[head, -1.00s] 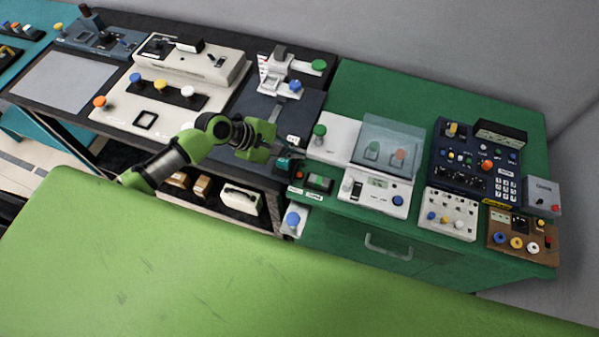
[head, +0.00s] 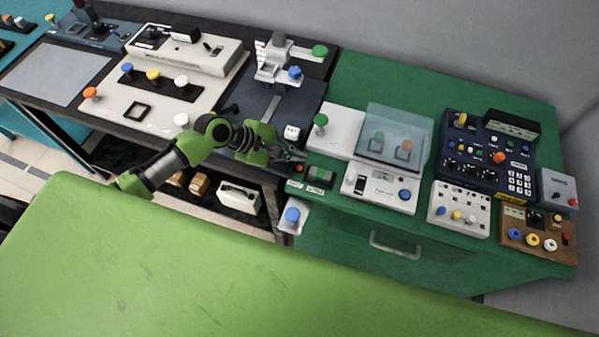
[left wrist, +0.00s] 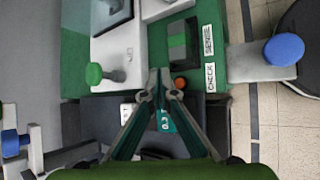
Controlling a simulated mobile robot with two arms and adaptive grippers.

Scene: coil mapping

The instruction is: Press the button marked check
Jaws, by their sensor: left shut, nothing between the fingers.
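The white label reading CHECK (left wrist: 210,77) lies on the green cabinet top in the left wrist view; it also shows in the head view (head: 294,184). Beside it is a small orange-red button (left wrist: 180,82), seen in the head view (head: 300,168) near the cabinet's left edge. A second label, SENSE (left wrist: 207,40), sits by a dark-and-green block (left wrist: 178,46). My left gripper (head: 301,156) is shut and empty. Its fingertips (left wrist: 160,74) appear close beside the orange-red button; whether they touch is unclear. My right gripper is not in view.
A white panel with a green knob (head: 321,120) and a clear cover (head: 394,132) stand close right of the gripper. A blue knob (head: 292,214) juts from the cabinet's front left. Several control boxes fill the cabinet's right part.

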